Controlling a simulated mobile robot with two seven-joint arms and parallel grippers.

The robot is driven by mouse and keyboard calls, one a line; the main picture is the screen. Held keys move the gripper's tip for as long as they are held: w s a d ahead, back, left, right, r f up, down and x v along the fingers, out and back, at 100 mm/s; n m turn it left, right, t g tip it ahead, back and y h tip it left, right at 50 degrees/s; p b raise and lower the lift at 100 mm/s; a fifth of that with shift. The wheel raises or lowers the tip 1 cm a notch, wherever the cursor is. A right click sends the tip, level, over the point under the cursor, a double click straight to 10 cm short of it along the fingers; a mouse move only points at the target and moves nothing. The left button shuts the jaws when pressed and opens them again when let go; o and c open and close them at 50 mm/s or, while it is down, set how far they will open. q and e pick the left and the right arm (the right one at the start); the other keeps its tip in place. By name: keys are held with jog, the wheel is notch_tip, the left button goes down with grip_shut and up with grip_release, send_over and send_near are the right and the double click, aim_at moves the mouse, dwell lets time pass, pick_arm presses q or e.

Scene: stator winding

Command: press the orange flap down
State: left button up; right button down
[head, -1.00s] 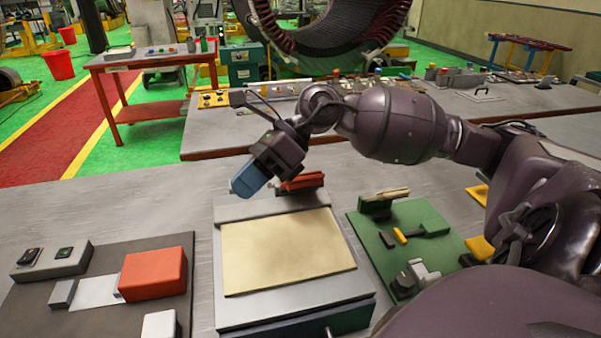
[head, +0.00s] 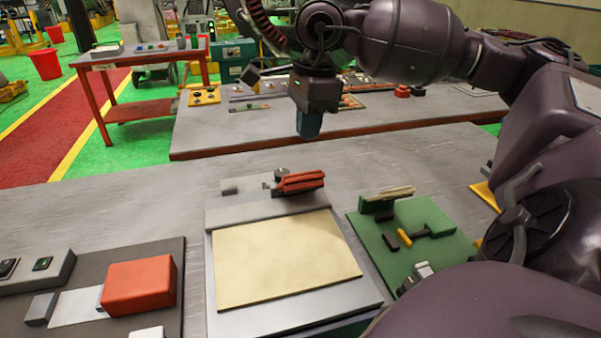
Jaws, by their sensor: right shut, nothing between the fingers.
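The orange flap (head: 301,181) is a ribbed orange-red piece at the back edge of the grey fixture (head: 227,220), behind its cream plate (head: 285,258). It looks slightly raised and tilted; how far it stands open I cannot tell. My right gripper (head: 309,124) points down with its blue fingers together and empty. In the picture it is above and a little right of the flap, apart from it. My left gripper is not in view.
A green fixture (head: 437,250) with a cream-topped block stands right of the grey fixture. A dark board with a red-orange box (head: 140,285) lies at left. A second bench (head: 225,135) with small parts runs behind. The table is clear behind the flap.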

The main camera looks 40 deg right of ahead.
aim_at(299, 185)
jog(key=shift+f, duration=0.1)
jog(key=shift+f+b, duration=0.3)
jog(key=shift+f, duration=0.45)
jog(key=f, duration=0.1)
jog(key=f+b, duration=0.1)
jog(key=f, duration=0.2)
jog(key=shift+w+a+f, duration=0.15)
jog(key=shift+a+f, duration=0.15)
jog(key=shift+f, duration=0.35)
jog(key=shift+f, duration=0.1)
